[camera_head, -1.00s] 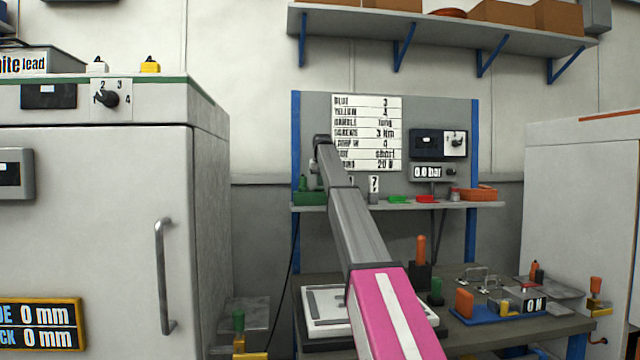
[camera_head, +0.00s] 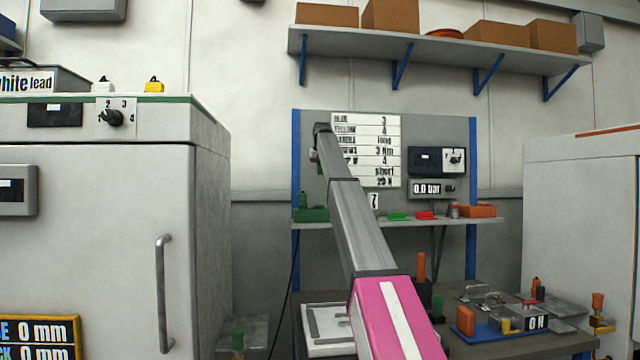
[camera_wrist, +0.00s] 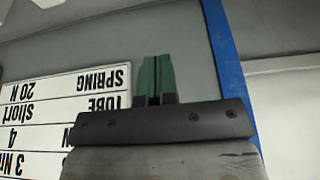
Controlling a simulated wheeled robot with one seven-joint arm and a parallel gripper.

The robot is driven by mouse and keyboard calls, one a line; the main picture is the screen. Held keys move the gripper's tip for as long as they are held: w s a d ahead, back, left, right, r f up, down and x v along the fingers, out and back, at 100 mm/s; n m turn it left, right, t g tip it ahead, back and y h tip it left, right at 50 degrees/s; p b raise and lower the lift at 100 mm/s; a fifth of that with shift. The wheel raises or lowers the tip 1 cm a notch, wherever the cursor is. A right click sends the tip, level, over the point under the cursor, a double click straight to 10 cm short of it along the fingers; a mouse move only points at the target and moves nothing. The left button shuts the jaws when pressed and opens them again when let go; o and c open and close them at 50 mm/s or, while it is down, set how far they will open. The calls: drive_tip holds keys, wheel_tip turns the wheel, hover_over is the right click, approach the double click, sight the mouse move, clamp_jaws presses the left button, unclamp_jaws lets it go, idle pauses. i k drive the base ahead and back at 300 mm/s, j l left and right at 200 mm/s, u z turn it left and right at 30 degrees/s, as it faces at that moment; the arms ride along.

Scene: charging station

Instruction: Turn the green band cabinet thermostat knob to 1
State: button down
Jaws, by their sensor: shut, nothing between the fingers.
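The cabinet with the green band (camera_head: 150,99) stands at the left in the head view. Its thermostat knob (camera_head: 112,118) is black, on a pale plate at the top of the front, with the digits 2, 3 and 4 readable around it. A 1 is not clearly readable, and I cannot tell the exact pointer direction. My gripper (camera_head: 314,155) is at the far end of my raised arm, in front of the back panel, well to the right of the knob and apart from it. In the wrist view its green fingers (camera_wrist: 155,78) are together and empty.
A white list board (camera_head: 385,150) hangs behind my arm. A workbench (camera_head: 470,347) with fixtures stands at the lower right. The cabinet's door handle (camera_head: 163,293) sticks out below the knob. Yellow and white small items (camera_head: 154,86) stand on the cabinet top.

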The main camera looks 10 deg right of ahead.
sight(114, 117)
drive_tip(key=k, duration=1.5)
